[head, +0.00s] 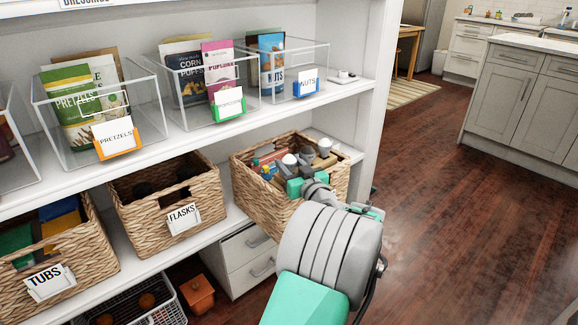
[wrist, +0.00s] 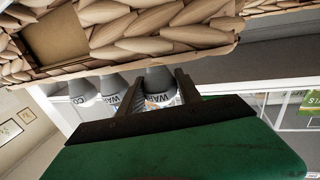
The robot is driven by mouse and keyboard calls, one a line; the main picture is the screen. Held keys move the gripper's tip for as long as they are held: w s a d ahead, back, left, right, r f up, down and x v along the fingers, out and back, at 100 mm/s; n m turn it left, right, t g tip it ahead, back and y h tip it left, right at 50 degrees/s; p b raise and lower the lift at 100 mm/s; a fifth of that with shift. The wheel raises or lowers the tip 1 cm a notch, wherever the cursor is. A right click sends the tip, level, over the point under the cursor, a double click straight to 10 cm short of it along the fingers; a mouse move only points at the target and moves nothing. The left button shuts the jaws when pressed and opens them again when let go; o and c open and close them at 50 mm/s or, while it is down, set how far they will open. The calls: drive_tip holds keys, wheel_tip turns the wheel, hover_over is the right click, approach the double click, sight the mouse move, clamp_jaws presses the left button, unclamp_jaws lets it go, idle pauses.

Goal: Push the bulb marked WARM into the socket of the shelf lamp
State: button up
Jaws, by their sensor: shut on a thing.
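In the wrist view my gripper (wrist: 160,88) has its two dark fingers on either side of a grey bulb (wrist: 159,78). Its label is upside down and partly hidden, reading "WAR...". A second grey bulb (wrist: 111,88) with a "WA..." label is beside it, and a third (wrist: 81,90) reads "CO...". In the head view my gripper (head: 312,180) is at the right-hand wicker basket (head: 262,205), mostly hidden by my wrist. A grey rounded thing (head: 325,147) shows just behind it. I cannot make out the lamp socket for certain.
The basket's woven wall (wrist: 160,30) is close to my fingers in the wrist view. Open floor (head: 450,220) lies right.

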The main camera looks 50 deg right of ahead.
clamp_jaws()
